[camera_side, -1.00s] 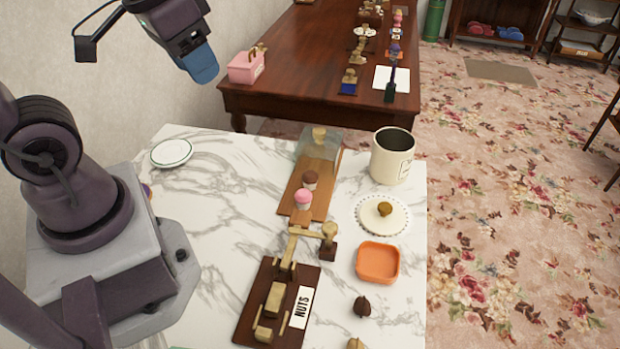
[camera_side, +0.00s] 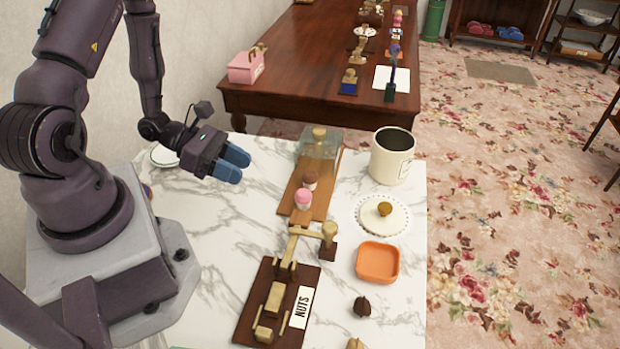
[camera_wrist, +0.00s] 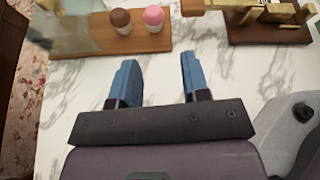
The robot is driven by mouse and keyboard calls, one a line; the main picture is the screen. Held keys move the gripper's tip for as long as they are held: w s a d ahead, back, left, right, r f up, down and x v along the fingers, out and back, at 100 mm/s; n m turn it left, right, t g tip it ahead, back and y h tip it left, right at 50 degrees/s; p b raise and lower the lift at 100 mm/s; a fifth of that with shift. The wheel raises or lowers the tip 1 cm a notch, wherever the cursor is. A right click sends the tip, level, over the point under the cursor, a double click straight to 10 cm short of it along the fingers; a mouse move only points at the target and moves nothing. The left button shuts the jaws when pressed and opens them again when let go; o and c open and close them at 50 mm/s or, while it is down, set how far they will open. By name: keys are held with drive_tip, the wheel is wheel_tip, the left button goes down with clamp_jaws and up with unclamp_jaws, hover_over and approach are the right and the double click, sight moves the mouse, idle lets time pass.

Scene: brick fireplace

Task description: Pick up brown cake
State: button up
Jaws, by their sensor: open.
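The brown cake (camera_side: 311,178) is a small cupcake with a brown top and a pale base. It stands upright on a wooden board (camera_side: 322,207), just behind a pink cupcake (camera_side: 303,197). In the wrist view the brown cake (camera_wrist: 120,20) is at the upper middle, left of the pink one (camera_wrist: 153,17). My gripper (camera_side: 234,165) has blue fingers and is to the left of the board in the side view, above the marble table. In the wrist view my gripper (camera_wrist: 157,78) is open and empty, with the fingers apart and short of the cakes.
A clear glass cover (camera_side: 318,146) stands at the far end of the board, close to the brown cake.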

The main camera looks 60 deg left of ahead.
sight(303, 173)
drive_tip(key=shift+w+a+f+n+t+y, duration=0.2)
drive_tip(key=shift+w+a+n+t+y, duration=0.75)
drive_tip(key=shift+a, duration=0.25)
drive_tip(key=shift+w+a+n, duration=0.1)
drive_tip(key=shift+w+n, duration=0.15)
drive_tip(key=shift+w, duration=0.15)
drive_tip(key=x, duration=1.2)
drive_tip(key=shift+w, duration=0.3)
drive_tip(key=c, duration=0.6)
